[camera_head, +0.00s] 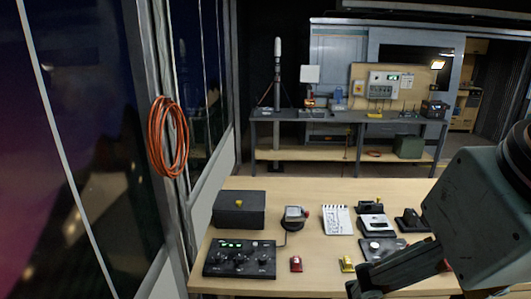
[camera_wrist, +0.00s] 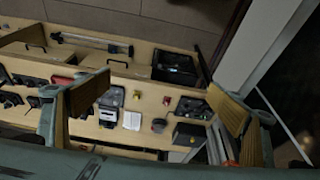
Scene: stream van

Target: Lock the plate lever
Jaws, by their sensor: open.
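No part can be named the plate lever with certainty. A dark unit with a white top (camera_head: 374,224) and a dark unit with a round pale knob (camera_head: 380,247) stand on the right of the wooden bench, and any lever on them is too small to make out. My gripper (camera_head: 372,279) reaches in from the right, in front of and partly over these units. In the wrist view, my gripper (camera_wrist: 155,115) is open, with its two wood-coloured finger pads wide apart and nothing between them. The bench lies well beyond the fingers there.
The wooden bench (camera_head: 270,190) also holds a black box (camera_head: 239,209), a knobbed control panel (camera_head: 240,258), a white notepad (camera_head: 337,220), and small red (camera_head: 296,264) and yellow (camera_head: 347,264) items. An orange cable coil (camera_head: 168,137) hangs at left.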

